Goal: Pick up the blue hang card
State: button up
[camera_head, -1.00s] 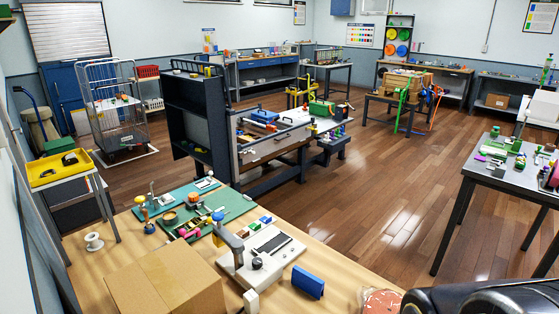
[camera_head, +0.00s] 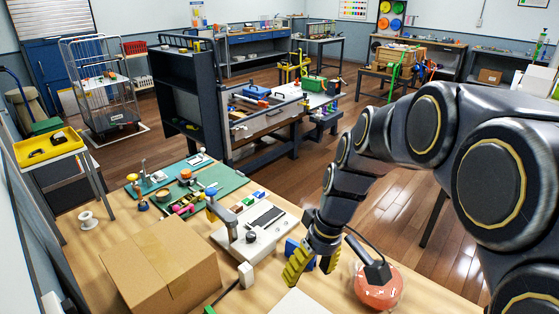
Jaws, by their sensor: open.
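A small blue folded piece (camera_head: 291,246) stands on the wooden table (camera_head: 85,255), right of the white device. It looks like the blue hang card, but I cannot be sure. My gripper (camera_head: 313,268) points down over the front of the table, with its yellow-tipped fingers apart and nothing visible between them. It is in front of the blue piece in the picture and hides part of it. I cannot tell whether they touch.
A cardboard box (camera_head: 160,265) stands at the front left. A white device with an upright post (camera_head: 255,232) is left of my gripper. A reddish round thing (camera_head: 378,290) lies to the right. A green mat (camera_head: 222,180) with small tools lies farther back.

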jog(key=w+d+f+n+t, duration=0.1)
jog(key=w+d+f, duration=0.1)
jog(key=w+f, duration=0.4)
jog(key=w+d+f+n+t, duration=0.1)
jog(key=w+f+n, duration=0.1)
jog(key=w+f, duration=0.5)
jog(key=w+d+f+n+t+y, duration=0.1)
jog(key=w+d+f+n, duration=0.1)
jog(key=w+f, duration=0.4)
jog(key=shift+w+d+f, duration=0.1)
jog(key=shift+w+d, duration=0.05)
jog(key=shift+w, duration=1.05)
jog(key=shift+w+d+f, duration=0.1)
jog(key=shift+w+d, duration=0.05)
jog(key=shift+w, duration=1)
jog(key=shift+w+f, duration=0.15)
jog(key=shift+f, duration=0.1)
jog(key=x, duration=0.2)
jog(key=shift+a+f, duration=0.15)
jog(key=shift+f, duration=0.05)
jog(key=x, duration=0.5)
jog(key=shift+a+r, duration=0.15)
jog(key=shift+a, duration=0.2)
jog(key=shift+c, duration=0.3)
jog(key=c, duration=0.8)
